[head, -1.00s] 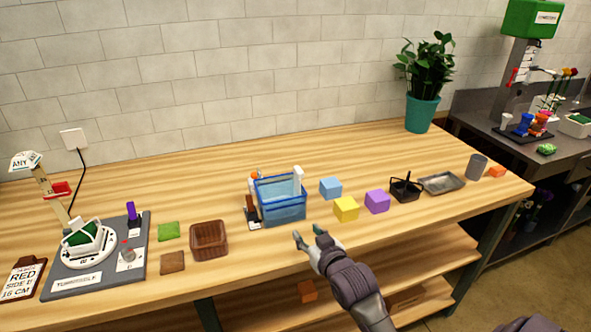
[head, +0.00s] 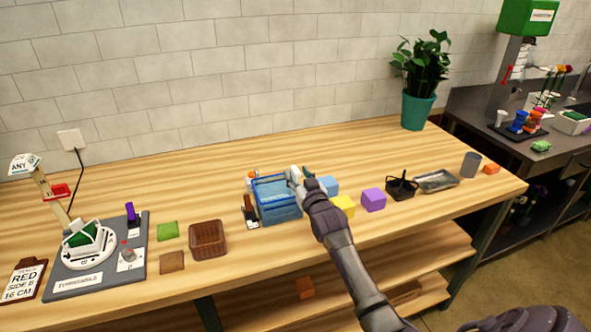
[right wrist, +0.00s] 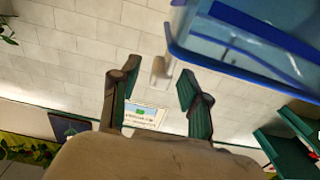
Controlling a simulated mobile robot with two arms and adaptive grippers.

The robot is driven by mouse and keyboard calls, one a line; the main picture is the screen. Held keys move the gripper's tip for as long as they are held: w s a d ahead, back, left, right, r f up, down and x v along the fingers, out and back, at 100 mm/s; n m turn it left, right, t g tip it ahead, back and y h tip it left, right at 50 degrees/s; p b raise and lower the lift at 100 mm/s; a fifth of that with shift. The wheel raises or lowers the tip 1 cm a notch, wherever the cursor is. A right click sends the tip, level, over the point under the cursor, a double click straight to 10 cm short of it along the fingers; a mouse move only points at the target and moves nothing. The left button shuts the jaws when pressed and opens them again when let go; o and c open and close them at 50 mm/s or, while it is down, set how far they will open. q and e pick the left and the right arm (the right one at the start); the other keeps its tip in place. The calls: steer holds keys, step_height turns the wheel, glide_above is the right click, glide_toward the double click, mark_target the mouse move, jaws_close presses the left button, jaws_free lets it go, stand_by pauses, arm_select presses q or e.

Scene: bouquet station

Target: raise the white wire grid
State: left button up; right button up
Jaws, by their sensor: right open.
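I cannot make out a white wire grid in either view. My right gripper (head: 301,173) is open at the right rim of the blue basket (head: 281,213). Its fingers also show, spread apart, in the right wrist view (right wrist: 154,82). A white upright piece (right wrist: 160,72) shows between or just beyond these fingers; in the head view the hand hides most of it. The blue basket shows at the upper right of the right wrist view (right wrist: 235,57). I cannot tell whether the fingers touch anything. My left gripper is not in view.
Blue (head: 329,185), yellow (head: 345,206) and purple (head: 373,200) blocks stand right of the basket. A brown basket (head: 208,240) and a grey turntable board (head: 100,275) are left. A black caddy (head: 402,187) and metal tray (head: 437,181) are right.

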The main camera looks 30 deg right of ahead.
steer(key=shift+x, duration=1.1)
jaws_close()
